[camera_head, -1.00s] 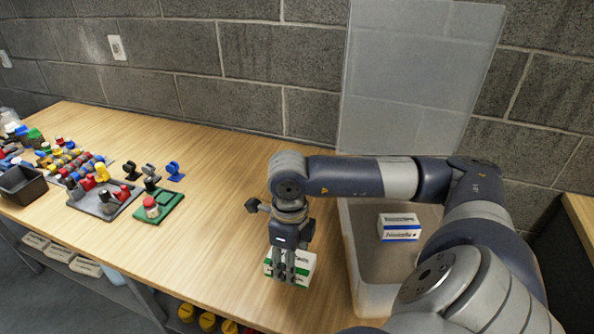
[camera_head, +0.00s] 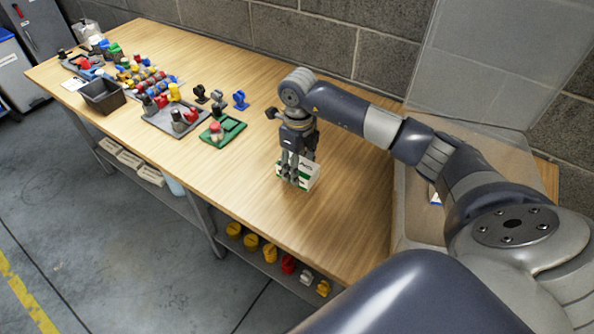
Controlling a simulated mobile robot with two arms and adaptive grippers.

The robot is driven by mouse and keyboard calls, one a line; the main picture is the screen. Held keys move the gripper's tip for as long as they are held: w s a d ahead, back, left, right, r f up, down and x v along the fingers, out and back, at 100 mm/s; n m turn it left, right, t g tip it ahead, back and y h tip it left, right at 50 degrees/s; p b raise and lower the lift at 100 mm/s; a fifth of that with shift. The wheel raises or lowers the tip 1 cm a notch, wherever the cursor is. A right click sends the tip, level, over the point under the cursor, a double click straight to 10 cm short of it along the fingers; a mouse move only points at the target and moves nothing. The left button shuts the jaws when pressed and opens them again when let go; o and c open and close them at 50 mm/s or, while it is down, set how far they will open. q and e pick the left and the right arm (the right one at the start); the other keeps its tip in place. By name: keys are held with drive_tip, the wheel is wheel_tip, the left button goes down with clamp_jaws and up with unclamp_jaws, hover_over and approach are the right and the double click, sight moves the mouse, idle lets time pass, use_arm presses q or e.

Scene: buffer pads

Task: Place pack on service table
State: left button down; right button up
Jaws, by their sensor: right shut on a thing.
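A white and green pack (camera_head: 311,175) is at the right part of the wooden table (camera_head: 345,222). My right gripper (camera_head: 292,179) points down and is shut on the pack, with its fingers in front of the pack's left side. The pack is at or just above the tabletop; I cannot tell if it touches. My left gripper is not in view.
A green tray (camera_head: 228,131), a grey tray (camera_head: 172,122) and a black bin (camera_head: 103,97) stand left. Bare tabletop surrounds the pack.

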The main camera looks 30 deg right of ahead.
drive_tip(key=shift+w, duration=0.25)
wheel_tip(320, 180, down, 3)
drive_tip(key=shift+f+p, duration=0.15)
drive_tip(key=shift+p, duration=0.45)
drive_tip(key=shift+f, duration=0.3)
drive_tip(key=o, duration=1.2)
drive_tip(key=shift+c, duration=0.2)
drive_tip(key=shift+r, duration=0.1)
drive_tip(key=shift+r, duration=0.2)
wheel_tip(320, 180, up, 10)
drive_tip(key=shift+r+b, duration=0.25)
drive_tip(key=shift+b, duration=0.85)
drive_tip(key=shift+r, duration=0.65)
